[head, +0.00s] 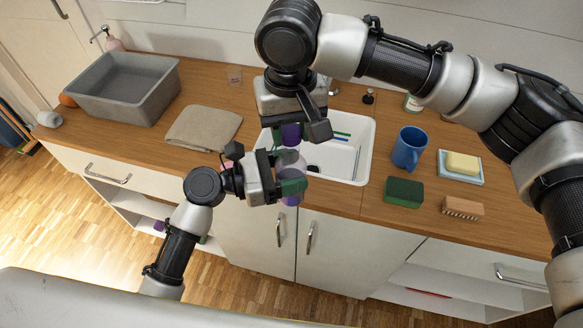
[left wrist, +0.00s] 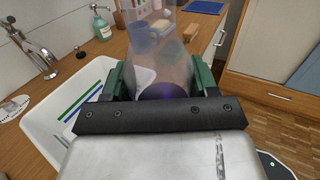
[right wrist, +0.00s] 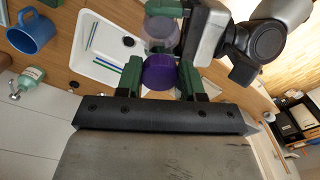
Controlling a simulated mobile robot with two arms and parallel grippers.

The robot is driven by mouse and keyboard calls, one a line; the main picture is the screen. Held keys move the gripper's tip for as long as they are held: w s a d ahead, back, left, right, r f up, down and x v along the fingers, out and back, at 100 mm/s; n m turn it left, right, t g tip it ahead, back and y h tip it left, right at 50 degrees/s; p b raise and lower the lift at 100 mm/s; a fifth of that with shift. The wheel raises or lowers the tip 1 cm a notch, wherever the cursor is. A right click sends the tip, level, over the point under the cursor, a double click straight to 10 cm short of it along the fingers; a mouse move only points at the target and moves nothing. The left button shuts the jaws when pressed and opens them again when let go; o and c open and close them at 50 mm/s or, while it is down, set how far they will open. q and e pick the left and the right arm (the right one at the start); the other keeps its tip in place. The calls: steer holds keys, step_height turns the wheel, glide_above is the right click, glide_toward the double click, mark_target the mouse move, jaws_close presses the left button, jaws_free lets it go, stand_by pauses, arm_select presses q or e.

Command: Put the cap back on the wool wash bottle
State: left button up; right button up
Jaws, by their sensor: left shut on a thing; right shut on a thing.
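The wool wash bottle (head: 289,160) is clear with purple at its lower end. My left gripper (head: 281,184) is shut around it and holds it in front of the sink. In the left wrist view the clear bottle (left wrist: 168,50) stands between the fingers. The purple cap (head: 291,133) is in my right gripper (head: 292,128), just above the bottle. In the right wrist view the cap (right wrist: 160,72) sits between green fingertips, with the clear bottle (right wrist: 161,28) beyond it. I cannot tell whether cap and bottle touch.
A white sink (head: 350,128) lies behind the grippers. A blue mug (head: 408,148), green sponge (head: 403,192), brush (head: 462,207) and soap dish (head: 460,178) are on the right. A folded cloth (head: 203,128) and grey basin (head: 122,95) are on the left.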

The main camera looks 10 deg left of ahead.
stand_by(0.8)
steer(key=shift+f, duration=0.9)
steer(key=shift+f, duration=0.6)
arm_select(q)
jaws_close()
arm_select(e)
steer(key=m, duration=0.6)
steer(key=shift+s+a, duration=0.1)
steer(key=shift+a, duration=0.05)
steer(key=m, duration=0.4)
steer(key=shift+a+m, duration=0.1)
steer(key=shift+m, duration=0.3)
steer(key=m, duration=0.8)
steer(key=shift+w+m, duration=0.25)
steer(key=shift+m, duration=0.15)
